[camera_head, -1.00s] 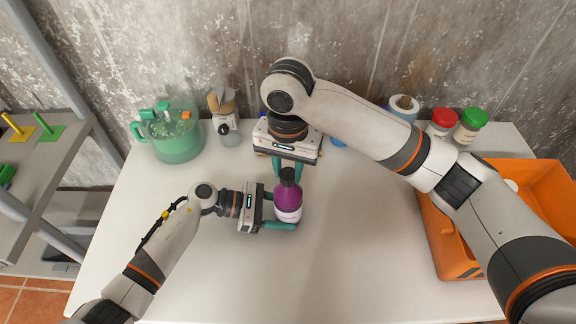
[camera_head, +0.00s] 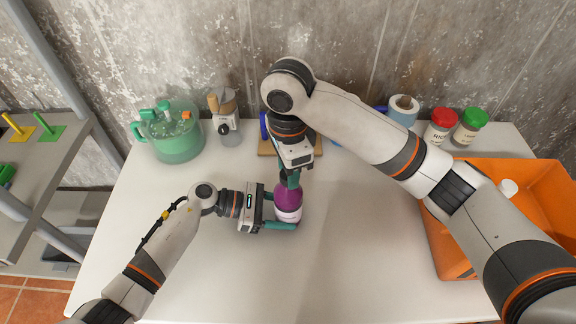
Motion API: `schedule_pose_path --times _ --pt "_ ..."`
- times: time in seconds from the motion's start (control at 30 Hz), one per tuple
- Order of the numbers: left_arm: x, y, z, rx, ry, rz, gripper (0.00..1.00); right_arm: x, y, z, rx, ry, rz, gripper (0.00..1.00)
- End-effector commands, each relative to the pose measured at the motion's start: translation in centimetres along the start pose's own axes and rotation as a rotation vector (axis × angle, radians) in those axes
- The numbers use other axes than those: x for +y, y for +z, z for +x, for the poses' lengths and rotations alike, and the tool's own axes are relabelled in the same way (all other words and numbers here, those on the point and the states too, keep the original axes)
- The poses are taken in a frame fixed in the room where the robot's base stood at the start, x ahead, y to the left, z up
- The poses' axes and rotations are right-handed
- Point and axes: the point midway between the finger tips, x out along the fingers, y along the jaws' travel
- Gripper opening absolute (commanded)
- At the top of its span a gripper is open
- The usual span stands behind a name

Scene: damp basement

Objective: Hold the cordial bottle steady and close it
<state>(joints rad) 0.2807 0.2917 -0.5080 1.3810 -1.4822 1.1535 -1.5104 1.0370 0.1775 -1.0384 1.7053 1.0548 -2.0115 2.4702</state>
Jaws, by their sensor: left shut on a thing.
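The purple cordial bottle (camera_head: 288,201) with a pale label stands upright on the white table. My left gripper (camera_head: 284,209) is shut on the bottle's body from the left, with one teal finger in front of it. My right gripper (camera_head: 289,180) reaches down from above, its teal fingers at the bottle's neck. The fingers line up one before the other and hide the dark cap. I cannot tell whether they grip the cap.
A green-lidded jug (camera_head: 176,137) and a utensil holder (camera_head: 227,124) stand back left. A wooden board (camera_head: 266,148) lies behind my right gripper. A paper roll (camera_head: 402,113), two jars (camera_head: 440,125) and an orange crate (camera_head: 443,240) are at right. The front table is clear.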

Motion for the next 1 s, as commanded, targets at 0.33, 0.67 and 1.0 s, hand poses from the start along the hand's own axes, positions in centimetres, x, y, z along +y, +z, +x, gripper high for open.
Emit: schedule_pose_path --times 0.33,0.67,1.0 --pt "-0.03 0.03 -0.04 -0.001 -0.001 0.0 0.26 0.02 -0.02 -0.01 0.0 0.002 -0.123 0.4" --pt "-0.03 0.02 -0.03 -0.001 -0.001 0.001 0.26 0.02 0.0 0.02 -0.002 0.002 -0.631 0.4" --pt "-0.04 0.01 -0.04 -0.001 -0.001 0.001 0.26 0.03 -0.02 -0.02 -0.003 0.003 -1.121 0.4"
